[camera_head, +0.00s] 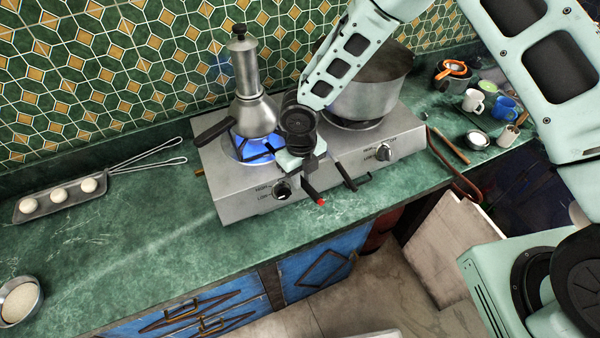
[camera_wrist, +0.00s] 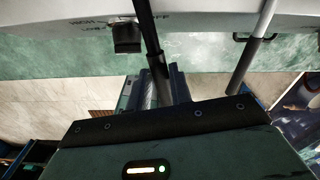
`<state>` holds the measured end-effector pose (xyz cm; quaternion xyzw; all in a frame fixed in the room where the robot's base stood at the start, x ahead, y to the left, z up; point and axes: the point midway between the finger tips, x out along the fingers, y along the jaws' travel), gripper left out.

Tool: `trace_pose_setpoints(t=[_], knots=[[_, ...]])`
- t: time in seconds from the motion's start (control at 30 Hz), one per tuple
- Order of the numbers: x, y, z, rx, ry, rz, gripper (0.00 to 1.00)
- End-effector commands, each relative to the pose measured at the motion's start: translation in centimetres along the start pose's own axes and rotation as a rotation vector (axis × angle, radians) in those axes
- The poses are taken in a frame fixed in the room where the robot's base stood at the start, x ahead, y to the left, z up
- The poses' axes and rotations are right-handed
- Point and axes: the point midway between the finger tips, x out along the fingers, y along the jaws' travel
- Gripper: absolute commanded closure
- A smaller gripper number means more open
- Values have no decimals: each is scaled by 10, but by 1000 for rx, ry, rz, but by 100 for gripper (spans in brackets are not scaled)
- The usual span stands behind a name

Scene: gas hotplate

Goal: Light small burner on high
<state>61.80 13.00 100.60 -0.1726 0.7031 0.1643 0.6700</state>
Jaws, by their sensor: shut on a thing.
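The silver gas hotplate (camera_head: 232,200) stands on the green counter. Blue flame (camera_head: 243,150) burns at its left burner under a metal moka pot (camera_head: 255,112). The left knob (camera_head: 282,190) sits on the front face beside HIGH and LOW marks; its exact setting is too small to tell. It also shows in the wrist view (camera_wrist: 127,36). My gripper (camera_head: 334,194) is in front of the hotplate, right of the left knob. Its two thin fingers (camera_wrist: 200,78) stand apart in the wrist view, the left one close to that knob. What the jaws hold cannot be made out.
A large pot (camera_head: 365,95) stands on the right burner, with the right knob (camera_head: 384,152) below. A pan with white round pieces (camera_head: 58,196) lies left. Cups (camera_head: 500,105) stand right. The counter left of the hotplate is mostly clear.

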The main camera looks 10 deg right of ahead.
Motion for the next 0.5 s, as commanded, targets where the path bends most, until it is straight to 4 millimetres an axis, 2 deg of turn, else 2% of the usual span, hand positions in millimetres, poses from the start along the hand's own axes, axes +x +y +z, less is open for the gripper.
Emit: trace_pose_setpoints(t=[0.27, 0.5], knots=[[0, 0, -2, 0, 0, -1, 100], [0, 0, -38, -3, 1, -3, 100]])
